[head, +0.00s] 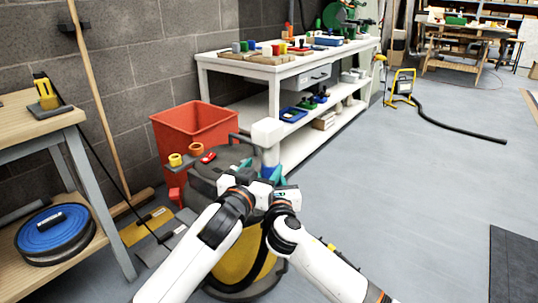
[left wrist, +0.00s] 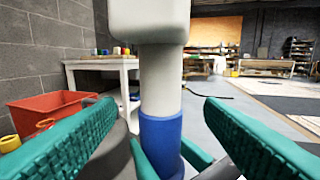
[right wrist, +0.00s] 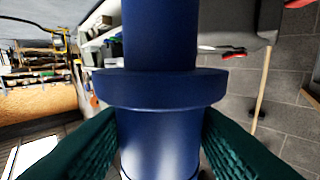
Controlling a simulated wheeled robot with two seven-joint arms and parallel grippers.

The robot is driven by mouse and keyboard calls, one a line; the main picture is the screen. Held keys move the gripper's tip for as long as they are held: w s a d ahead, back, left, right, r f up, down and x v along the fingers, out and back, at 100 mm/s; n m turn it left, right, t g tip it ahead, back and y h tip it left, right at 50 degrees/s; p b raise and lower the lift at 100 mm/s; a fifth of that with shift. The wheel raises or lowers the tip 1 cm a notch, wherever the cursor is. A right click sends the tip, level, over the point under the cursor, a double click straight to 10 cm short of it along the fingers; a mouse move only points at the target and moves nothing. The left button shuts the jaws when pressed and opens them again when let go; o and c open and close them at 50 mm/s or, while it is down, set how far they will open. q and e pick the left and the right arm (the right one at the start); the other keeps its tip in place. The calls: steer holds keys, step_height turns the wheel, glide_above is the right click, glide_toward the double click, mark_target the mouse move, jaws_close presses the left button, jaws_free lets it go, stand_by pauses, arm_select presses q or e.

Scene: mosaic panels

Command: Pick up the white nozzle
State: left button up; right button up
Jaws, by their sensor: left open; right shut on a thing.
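The white nozzle (head: 268,131) stands upright in the head view, a blocky white head on a narrower white tube. In the left wrist view the nozzle (left wrist: 161,80) rises from a blue sleeve (left wrist: 161,135). My left gripper (left wrist: 160,110) is open, its teal fingers on either side of the nozzle's tube and apart from it. My right gripper (right wrist: 160,145) is shut on the blue sleeve, which shows a wide collar in the right wrist view (right wrist: 160,88). The teal fingertips of the right gripper also show low beside the sleeve in the left wrist view. The sleeve's lower end is hidden.
A grey and yellow vacuum-like machine (head: 232,262) stands below my arms. A red bin (head: 192,125) is behind it, and a white workbench (head: 290,64) with tools is beyond. A wooden bench (head: 30,108) stands left. The floor to the right is mostly clear.

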mark_target(268, 161)
arm_select(q)
steer(key=b+x, duration=0.1)
steer(key=x, duration=0.4)
steer(key=shift+b, duration=0.3)
arm_select(e)
steer(key=shift+f, duration=0.75)
arm_select(q)
steer(key=shift+w+d, duration=0.2)
steer(key=shift+w, duration=0.25)
arm_select(e)
steer(key=shift+f, duration=0.1)
arm_select(q)
steer(key=c, duration=1.1)
